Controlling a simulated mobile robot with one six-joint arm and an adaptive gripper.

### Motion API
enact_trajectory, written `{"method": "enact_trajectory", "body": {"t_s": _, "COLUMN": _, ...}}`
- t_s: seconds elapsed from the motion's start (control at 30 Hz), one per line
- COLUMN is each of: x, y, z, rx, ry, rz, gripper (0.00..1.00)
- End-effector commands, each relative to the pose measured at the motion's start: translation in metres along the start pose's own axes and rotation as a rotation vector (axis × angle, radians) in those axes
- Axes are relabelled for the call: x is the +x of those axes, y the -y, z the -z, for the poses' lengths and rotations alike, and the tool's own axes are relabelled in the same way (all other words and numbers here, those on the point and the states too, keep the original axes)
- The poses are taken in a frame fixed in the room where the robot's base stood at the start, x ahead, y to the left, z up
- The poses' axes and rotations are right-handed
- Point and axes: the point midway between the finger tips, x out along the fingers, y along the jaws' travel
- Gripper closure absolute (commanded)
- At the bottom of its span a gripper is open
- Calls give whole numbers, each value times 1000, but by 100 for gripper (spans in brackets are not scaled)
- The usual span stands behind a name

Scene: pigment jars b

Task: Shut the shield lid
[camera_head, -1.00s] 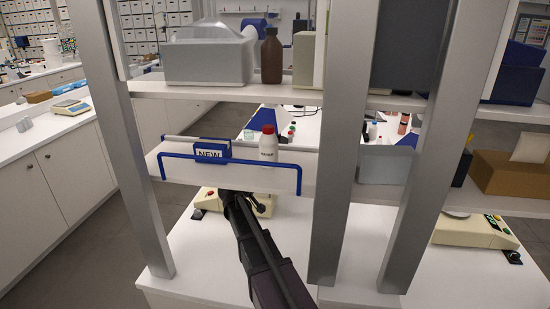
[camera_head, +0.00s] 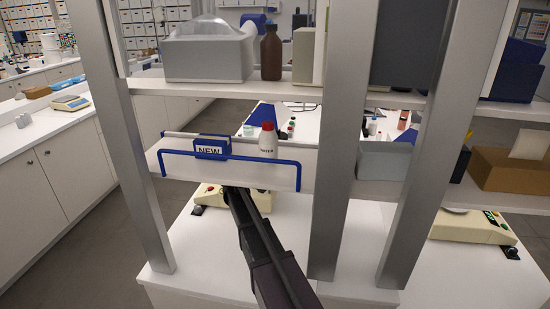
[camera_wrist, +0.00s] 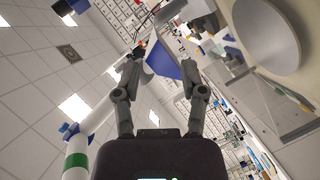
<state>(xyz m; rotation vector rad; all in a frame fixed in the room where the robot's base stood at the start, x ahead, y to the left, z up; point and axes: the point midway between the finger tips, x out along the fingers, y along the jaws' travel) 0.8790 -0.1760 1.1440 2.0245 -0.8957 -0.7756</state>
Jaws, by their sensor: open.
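My gripper (camera_wrist: 161,66) is open and empty in the wrist view, its two fingers spread apart. In the head view my arm reaches under the low shelf, and the shelf hides the gripper. A cream device (camera_head: 208,197) with a red button stands behind and below that shelf, partly covered by my arm and the shelf. In the wrist view a round grey plate (camera_wrist: 266,36) and a clear see-through panel (camera_wrist: 272,101) are at the right, beside the right finger and apart from it. I cannot tell whether this panel is the shield lid.
The low shelf (camera_head: 225,177) has a blue rail, a NEW sign (camera_head: 211,149) and a white red-capped bottle (camera_head: 267,141). Grey posts (camera_head: 335,180) stand right of my arm. A second cream device (camera_head: 470,232) is at the right. The white bench (camera_head: 195,245) is clear left of my arm.

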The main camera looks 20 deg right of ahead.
Motion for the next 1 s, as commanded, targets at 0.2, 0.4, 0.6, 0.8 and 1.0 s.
{"method": "enact_trajectory", "body": {"t_s": 0.2, "x": 28, "y": 2, "z": 0, "rx": 1, "ry": 2, "rz": -1, "gripper": 46}}
{"method": "enact_trajectory", "body": {"t_s": 0.4, "x": 58, "y": 2, "z": 1, "rx": -1, "ry": 2, "rz": -1, "gripper": 46}}
{"method": "enact_trajectory", "body": {"t_s": 0.6, "x": 89, "y": 2, "z": 1, "rx": 0, "ry": 1, "rz": 0, "gripper": 46}}
{"method": "enact_trajectory", "body": {"t_s": 0.8, "x": 112, "y": 2, "z": 1, "rx": 0, "ry": 0, "rz": 1, "gripper": 46}}
{"method": "enact_trajectory", "body": {"t_s": 1.0, "x": 124, "y": 1, "z": 0, "rx": 0, "ry": 0, "rz": 1, "gripper": 46}}
